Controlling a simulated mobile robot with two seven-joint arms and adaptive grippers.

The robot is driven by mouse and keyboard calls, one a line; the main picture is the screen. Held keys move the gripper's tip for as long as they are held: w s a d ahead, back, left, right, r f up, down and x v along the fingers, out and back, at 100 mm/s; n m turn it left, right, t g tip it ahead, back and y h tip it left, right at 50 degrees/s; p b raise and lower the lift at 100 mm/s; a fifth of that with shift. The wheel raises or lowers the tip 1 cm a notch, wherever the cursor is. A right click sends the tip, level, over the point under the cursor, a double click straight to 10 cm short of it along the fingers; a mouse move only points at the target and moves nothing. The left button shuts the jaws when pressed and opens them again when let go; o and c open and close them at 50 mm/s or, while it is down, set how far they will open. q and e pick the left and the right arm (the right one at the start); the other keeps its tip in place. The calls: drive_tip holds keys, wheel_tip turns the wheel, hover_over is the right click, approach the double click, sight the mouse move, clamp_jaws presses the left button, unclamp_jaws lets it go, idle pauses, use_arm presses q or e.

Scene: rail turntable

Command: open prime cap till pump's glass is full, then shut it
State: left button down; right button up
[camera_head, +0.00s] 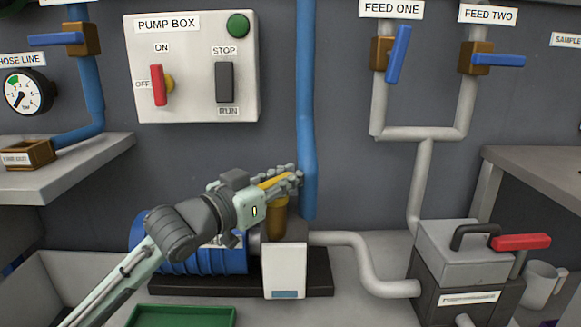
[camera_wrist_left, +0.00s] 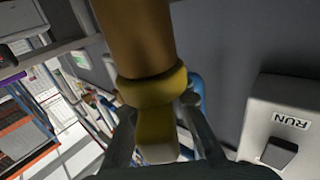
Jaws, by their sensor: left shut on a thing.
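The prime cap is a yellow piece (camera_head: 274,182) with a bar handle, on top of a brass-brown neck (camera_head: 277,218) above the pump. My left gripper (camera_head: 288,181) is shut on its handle. In the left wrist view the yellow cap (camera_wrist_left: 156,143) sits between my two fingers, against the brown neck (camera_wrist_left: 135,38). The pump's glass (camera_head: 285,265) is a pale upright panel on the pump's front, with a blue band only at its bottom. The blue pump motor (camera_head: 205,262) is partly hidden behind my arm. My right gripper is not in view.
A blue pipe (camera_head: 306,110) comes down close beside my left fingers. The pump box (camera_head: 200,100) with a red lever (camera_head: 158,86) is on the wall above. A grey lidded box (camera_head: 465,265) with a red handle (camera_head: 520,242) and a mug (camera_head: 541,283) stand right.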

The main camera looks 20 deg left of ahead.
use_arm(q)
drive_tip(key=n+y+p, duration=0.1)
drive_tip(key=n+y, duration=0.1)
drive_tip(key=a+n+t+y+p, duration=0.1)
drive_tip(key=y+p, duration=0.1)
drive_tip(key=y, duration=0.1)
drive_tip(key=shift+w+n, duration=0.2)
drive_tip(key=shift+n, duration=0.2)
drive_tip(key=shift+a+f+n+t+y+p, duration=0.2)
drive_tip(key=shift+n+y, duration=0.35)
drive_tip(key=shift+y, duration=0.55)
drive_tip(key=shift+a+r+n+t+y+p, duration=0.1)
drive_tip(key=shift+a+n+y+p, duration=0.15)
drive_tip(key=shift+n+y, duration=0.6)
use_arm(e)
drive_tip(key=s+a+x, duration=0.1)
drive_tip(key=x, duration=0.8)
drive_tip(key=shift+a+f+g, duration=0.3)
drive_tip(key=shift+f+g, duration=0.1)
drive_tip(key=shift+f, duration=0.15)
use_arm(q)
drive_tip(key=shift+a+y, duration=0.1)
drive_tip(key=shift+y, duration=0.15)
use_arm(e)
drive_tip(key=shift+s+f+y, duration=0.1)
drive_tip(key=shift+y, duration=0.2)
use_arm(q)
drive_tip(key=c, duration=1.4)
unclamp_jaws()
